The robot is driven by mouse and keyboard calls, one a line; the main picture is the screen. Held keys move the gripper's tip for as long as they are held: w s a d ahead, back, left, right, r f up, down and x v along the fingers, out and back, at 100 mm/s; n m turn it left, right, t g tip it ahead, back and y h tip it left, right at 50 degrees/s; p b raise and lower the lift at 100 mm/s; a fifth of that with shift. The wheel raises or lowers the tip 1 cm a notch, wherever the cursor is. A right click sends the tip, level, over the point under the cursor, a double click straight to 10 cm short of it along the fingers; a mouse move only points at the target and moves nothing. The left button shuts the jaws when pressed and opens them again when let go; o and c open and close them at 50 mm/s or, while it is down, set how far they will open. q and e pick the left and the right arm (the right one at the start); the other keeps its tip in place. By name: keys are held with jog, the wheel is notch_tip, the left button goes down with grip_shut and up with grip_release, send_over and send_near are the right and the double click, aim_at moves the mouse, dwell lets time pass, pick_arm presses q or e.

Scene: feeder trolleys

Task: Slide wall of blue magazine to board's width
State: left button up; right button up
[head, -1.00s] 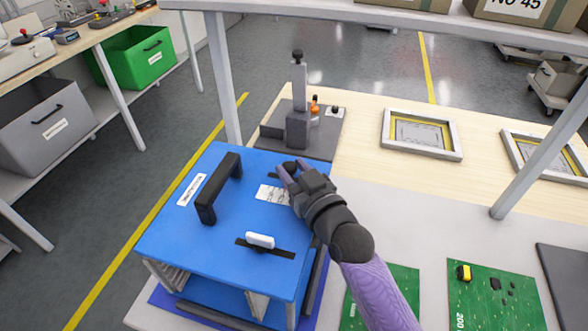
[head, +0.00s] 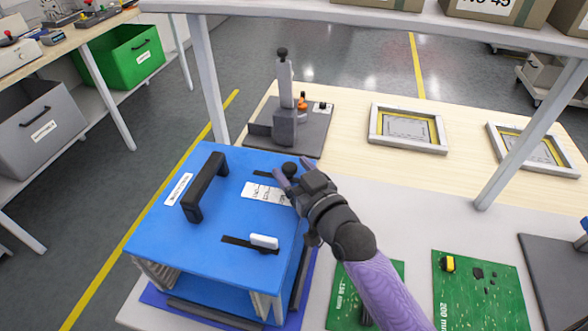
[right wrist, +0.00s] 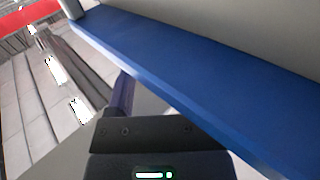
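The blue magazine (head: 222,240) stands at the table's left end, with a black handle on top. A white lever (head: 264,241) sits in its front slot. A black knob (head: 290,168) is at the rear slot. My right gripper (head: 290,167) is above the magazine's top, its purple fingers apart on either side of the knob; contact cannot be told. The right wrist view shows one purple finger (right wrist: 122,95) beside a blue plate edge (right wrist: 190,75). Green boards (head: 478,290) lie right of the magazine, one partly behind my arm. My left gripper is not in view.
A grey fixture with an upright post (head: 285,100) stands behind the magazine. Framed stencils (head: 407,128) lie at the back right. Shelf posts (head: 208,80) rise at left and right. The table between stencils and boards is clear.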

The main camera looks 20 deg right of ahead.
jog(key=shift+o, duration=0.3)
jog(key=s+d+p, duration=0.1)
jog(key=s, duration=0.8)
jog(key=shift+s+d+p, duration=0.3)
jog(key=shift+s+d, duration=0.05)
jog(key=shift+d, duration=0.05)
